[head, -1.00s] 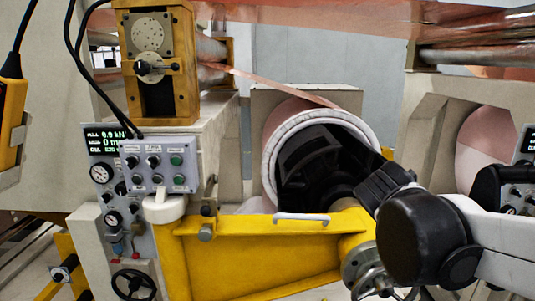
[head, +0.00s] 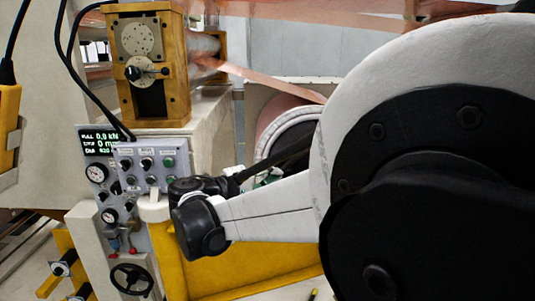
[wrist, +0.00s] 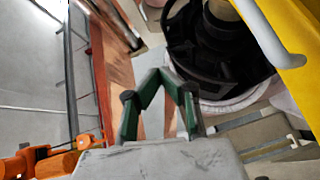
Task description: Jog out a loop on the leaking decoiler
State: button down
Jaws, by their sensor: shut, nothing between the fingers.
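The decoiler's coil (head: 268,112), with copper wraps and a pale rim, is mostly hidden behind my arm in the head view. A copper strip (head: 265,83) slopes from the roller stand down to it. The grey control panel (head: 152,163) has knobs and green buttons beside a lit display (head: 100,141). In the wrist view, my gripper (wrist: 166,76) is shut and empty, with green fingers, in front of the decoiler's black hub (wrist: 205,50). Copper strip (wrist: 120,70) shows left of the fingers. I cannot tell any contact. My arm mostly hides the gripper in the head view.
A yellow decoiler arm (head: 240,272) spans below the panel and also shows in the wrist view (wrist: 292,28). A yellow roller housing (head: 150,70) stands above. A black handwheel (head: 132,280) and gauges sit at lower left. A yellow pendant (head: 8,125) hangs at the left edge.

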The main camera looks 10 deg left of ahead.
aim_at(168, 163)
jog(key=s+a+t+p, duration=0.1)
jog(key=s+a+t, duration=0.1)
jog(key=s+a, duration=0.3)
jog(key=s+a+r+t, duration=0.1)
jog(key=s+a, duration=0.5)
jog(key=a, duration=0.6)
jog(key=s+a+n+t+p, duration=0.1)
jog(key=s+a+t, duration=0.3)
jog(key=a, duration=0.4)
jog(key=shift+s+a+r+y+p, duration=0.2)
jog(key=shift+s+a+y+p, duration=0.1)
jog(key=shift+s, duration=0.4)
jog(key=shift+w+a+p, duration=0.15)
jog(key=shift+w+a, duration=0.25)
jog(key=shift+w, duration=1)
jog(key=shift+w+a+p, duration=0.15)
jog(key=shift+w+a, duration=0.2)
jog(key=shift+w, duration=1.1)
jog(key=shift+w+a+p, duration=0.15)
jog(key=shift+w+a, duration=0.25)
jog(key=shift+w, duration=1)
jog(key=shift+w, duration=0.15)
jog(key=shift+w+a+b, duration=0.1)
jog(key=shift+w+b, duration=0.15)
jog(key=shift+b, duration=0.1)
